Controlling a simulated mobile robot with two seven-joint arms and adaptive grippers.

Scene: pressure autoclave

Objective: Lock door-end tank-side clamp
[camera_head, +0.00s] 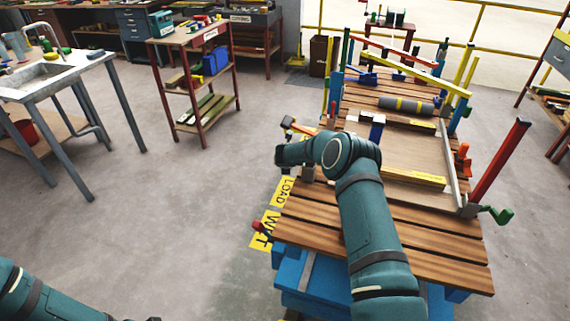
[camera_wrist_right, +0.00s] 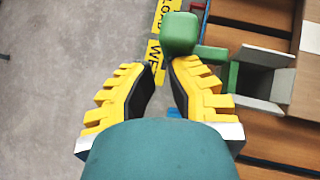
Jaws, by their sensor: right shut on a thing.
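The clamp's green handle (camera_wrist_right: 180,33) shows at the tips of my right gripper (camera_wrist_right: 164,65) in the right wrist view. A green arm (camera_wrist_right: 213,54) joins it to a grey bracket (camera_wrist_right: 262,76) at the edge of the wooden slats. My right gripper's yellow fingers are close together at the tips and shut on the green handle, though the contact itself is partly hidden.
The slatted wooden cart (camera_head: 390,232) carries a grey cylinder (camera_head: 405,104) and yellow bars. Another green-handled clamp (camera_head: 495,214) sits on its right edge beside a red post (camera_head: 499,160). A sink table (camera_head: 50,80) stands left.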

